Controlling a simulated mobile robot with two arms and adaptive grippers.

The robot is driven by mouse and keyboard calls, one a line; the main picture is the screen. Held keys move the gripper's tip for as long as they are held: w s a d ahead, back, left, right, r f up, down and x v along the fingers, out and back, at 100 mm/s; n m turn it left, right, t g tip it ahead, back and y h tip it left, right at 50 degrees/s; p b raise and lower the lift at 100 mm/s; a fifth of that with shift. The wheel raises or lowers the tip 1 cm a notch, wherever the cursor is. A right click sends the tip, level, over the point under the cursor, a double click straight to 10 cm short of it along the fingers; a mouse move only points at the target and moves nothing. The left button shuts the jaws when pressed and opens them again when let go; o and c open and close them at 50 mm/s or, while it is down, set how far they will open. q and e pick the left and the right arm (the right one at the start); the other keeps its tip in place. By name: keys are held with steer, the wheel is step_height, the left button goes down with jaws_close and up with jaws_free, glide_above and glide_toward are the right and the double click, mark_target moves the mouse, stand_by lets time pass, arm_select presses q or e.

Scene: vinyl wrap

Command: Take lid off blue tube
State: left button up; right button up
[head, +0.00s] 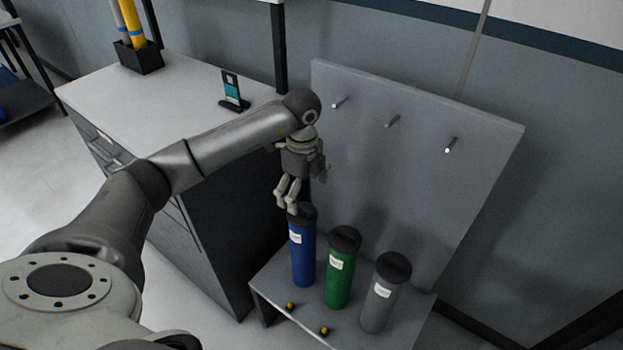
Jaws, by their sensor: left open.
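The blue tube (302,256) stands upright at the left end of a low grey bench. Its black lid (307,213) sits on its top. My left gripper (286,208) is open and points down at the lid's left side, with its fingertips at about lid height. I cannot tell whether the fingers touch the lid, and they hide part of it. My right gripper is not in view.
A green tube (339,277) and a grey tube (380,303), both with black lids, stand to the right on the bench (270,284). A panel (400,150) with pegs rises behind. A white-topped cabinet (185,100) holds a phone stand (233,95) and a black box (139,57).

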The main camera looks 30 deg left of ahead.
mark_target(305, 211)
arm_select(q)
step_height(305, 211, down, 6)
steer(key=shift+d+r, duration=0.1)
steer(key=shift+w+f, duration=0.1)
steer(key=shift+f, duration=0.6)
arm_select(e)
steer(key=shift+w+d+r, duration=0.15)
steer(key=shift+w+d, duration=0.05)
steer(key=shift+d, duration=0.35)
arm_select(q)
steer(key=shift+c, duration=0.4)
steer(key=c, duration=0.7)
steer(key=shift+s+r, duration=0.1)
steer(key=shift+s, duration=0.15)
steer(key=c, duration=1)
jaws_close()
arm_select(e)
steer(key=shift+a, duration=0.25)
arm_select(q)
steer(key=shift+d+f, duration=0.1)
steer(key=shift+f, duration=0.1)
steer(key=shift+r, duration=0.1)
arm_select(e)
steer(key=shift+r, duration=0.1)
